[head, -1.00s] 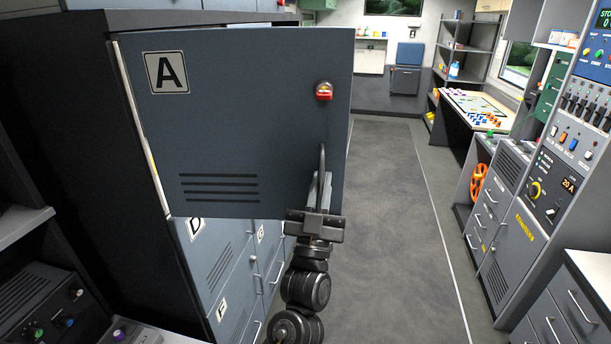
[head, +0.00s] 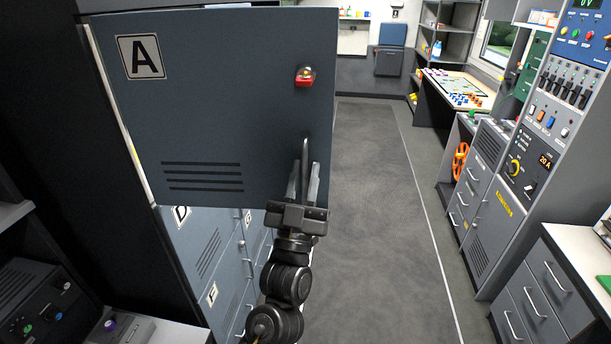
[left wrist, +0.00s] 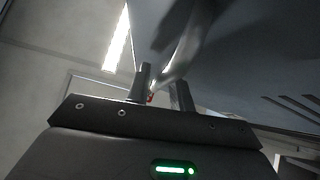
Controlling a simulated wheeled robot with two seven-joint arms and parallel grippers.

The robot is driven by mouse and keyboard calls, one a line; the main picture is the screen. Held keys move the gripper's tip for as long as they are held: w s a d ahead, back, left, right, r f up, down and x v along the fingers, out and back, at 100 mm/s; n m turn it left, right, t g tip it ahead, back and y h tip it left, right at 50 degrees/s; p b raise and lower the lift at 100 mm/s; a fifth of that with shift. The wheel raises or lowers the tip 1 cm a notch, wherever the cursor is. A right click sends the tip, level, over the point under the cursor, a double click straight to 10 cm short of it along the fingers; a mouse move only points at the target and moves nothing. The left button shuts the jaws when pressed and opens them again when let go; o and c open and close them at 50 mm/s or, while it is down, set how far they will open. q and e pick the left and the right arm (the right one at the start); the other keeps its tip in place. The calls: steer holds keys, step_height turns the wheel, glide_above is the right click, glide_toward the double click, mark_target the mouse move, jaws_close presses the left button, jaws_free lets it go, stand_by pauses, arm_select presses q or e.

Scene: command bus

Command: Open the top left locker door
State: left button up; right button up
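The top left locker door (head: 235,110), grey-blue with an "A" label, stands swung out from the dark locker body, its face toward me in the head view. Its handle (head: 305,150) is an upright metal bar near the lower right, below a red latch (head: 305,77). My left gripper (head: 304,182) is at the lower end of this handle. Its two fingers stand apart, one on each side of the bar. In the left wrist view the handle (left wrist: 180,58) runs down between the fingers (left wrist: 162,92), with a gap beside it. My right gripper is not in view.
Other locker doors, such as D (head: 185,225) and F (head: 212,300), look shut below door A. A grey aisle floor (head: 375,200) is clear to the right. A control console (head: 520,190) and drawers (head: 550,285) line the right side.

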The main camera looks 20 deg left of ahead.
arm_select(q)
steer(key=shift+o, duration=0.8)
steer(key=shift+s+f, duration=0.15)
steer(key=shift+f, duration=0.1)
steer(key=b+v, duration=0.5)
steer(key=v, duration=0.5)
steer(key=shift+s, duration=0.2)
